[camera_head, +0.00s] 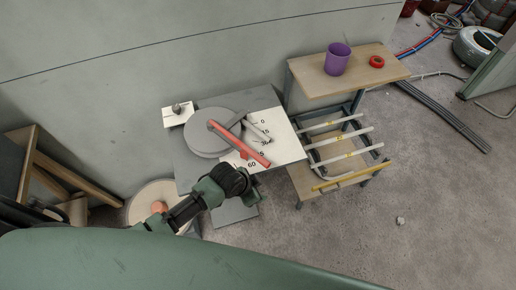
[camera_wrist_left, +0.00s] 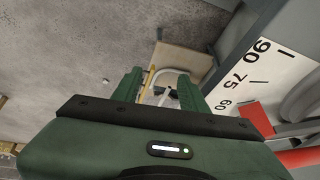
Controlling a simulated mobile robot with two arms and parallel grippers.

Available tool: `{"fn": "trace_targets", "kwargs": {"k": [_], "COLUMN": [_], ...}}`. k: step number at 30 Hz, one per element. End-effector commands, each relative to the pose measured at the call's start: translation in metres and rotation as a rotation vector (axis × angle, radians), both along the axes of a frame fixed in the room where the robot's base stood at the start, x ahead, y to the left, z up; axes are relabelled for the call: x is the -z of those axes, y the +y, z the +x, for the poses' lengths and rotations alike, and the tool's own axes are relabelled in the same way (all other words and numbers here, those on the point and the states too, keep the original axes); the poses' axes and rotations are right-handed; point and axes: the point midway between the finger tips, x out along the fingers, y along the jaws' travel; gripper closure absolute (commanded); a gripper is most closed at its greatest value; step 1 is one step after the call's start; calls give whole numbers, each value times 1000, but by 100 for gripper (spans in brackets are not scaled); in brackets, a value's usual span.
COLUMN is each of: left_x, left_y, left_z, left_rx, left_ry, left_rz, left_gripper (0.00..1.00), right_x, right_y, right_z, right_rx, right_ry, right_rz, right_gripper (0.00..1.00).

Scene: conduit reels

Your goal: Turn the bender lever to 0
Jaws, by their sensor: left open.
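The bender has a round grey disc (camera_head: 208,134) and a white scale plate (camera_head: 284,140) marked with angle numbers. Its red lever (camera_head: 240,144) runs from the disc down to the right, its end beside the partly covered mark between 30 and 60. My left gripper (camera_head: 240,182) is just below the lever, near the 60 mark, apart from the lever's end. In the left wrist view, the left gripper (camera_wrist_left: 158,92) has its fingers spread with nothing held. The red lever (camera_wrist_left: 303,157) shows there at the lower right, outside the fingers. My right gripper is not in view.
A cart (camera_head: 316,88) right of the bender carries a purple cup (camera_head: 337,59) and a red ring (camera_head: 377,62); pale conduits lie on its lower rack. A wooden reel (camera_head: 142,203) stands left of my forearm. The floor at right is mostly clear.

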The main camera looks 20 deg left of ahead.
Motion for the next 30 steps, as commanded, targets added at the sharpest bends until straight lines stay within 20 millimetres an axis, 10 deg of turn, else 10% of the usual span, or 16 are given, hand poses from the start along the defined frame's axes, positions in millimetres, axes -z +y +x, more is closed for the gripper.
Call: {"fn": "trace_targets", "kwargs": {"k": [6, 13, 30], "left_x": [-92, -123, -176], "left_y": [-41, -46, 44], "left_z": [6, 28, 61], "left_rx": [259, 556, 1128], "left_ry": [-69, -115, -35], "left_rz": [14, 119, 449], "left_gripper": [57, 57, 57], "right_x": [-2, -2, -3], "right_y": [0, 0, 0], "right_z": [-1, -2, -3], "right_rx": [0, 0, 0], "right_ry": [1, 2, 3], "right_rz": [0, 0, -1], "right_gripper": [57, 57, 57]}}
